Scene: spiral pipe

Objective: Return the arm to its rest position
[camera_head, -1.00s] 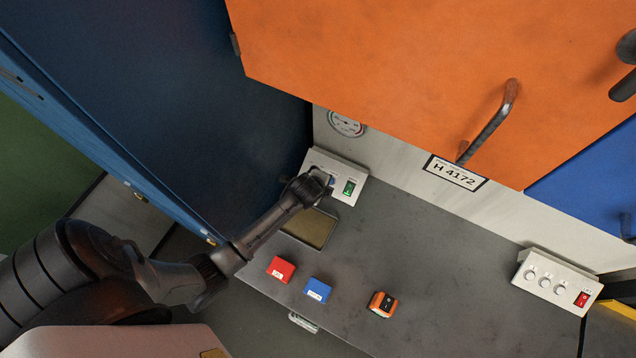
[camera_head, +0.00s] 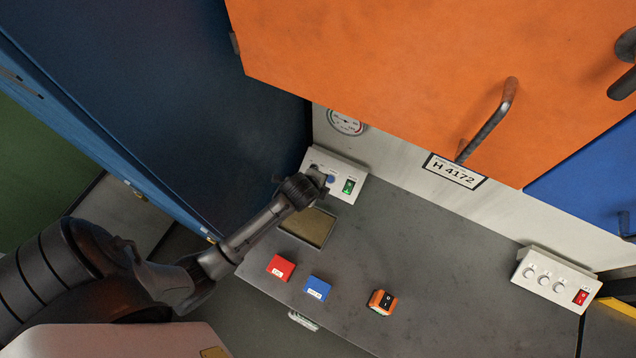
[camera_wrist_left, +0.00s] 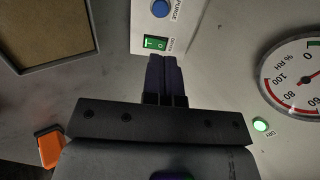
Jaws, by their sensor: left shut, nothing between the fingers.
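My left arm comes in from the left in the head view, and its gripper (camera_head: 322,178) is beside the white control box (camera_head: 352,170) at the back of the grey bench. The box carries a green rocker switch (camera_head: 348,186) and a blue button (camera_head: 331,179). In the left wrist view my left gripper (camera_wrist_left: 166,58) is shut and empty, its fingertips just below the green switch (camera_wrist_left: 155,43) in the picture. The blue button (camera_wrist_left: 160,8) is above them. Whether the fingertips touch the box I cannot tell. My right gripper is not in view.
A shallow tray (camera_head: 330,236), a red block (camera_head: 280,268), a blue block (camera_head: 318,288) and an orange switch block (camera_head: 382,303) are on the bench. A blue cabinet door (camera_head: 190,110) stands left; an orange door (camera_head: 400,70) with a handle overhangs the back.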

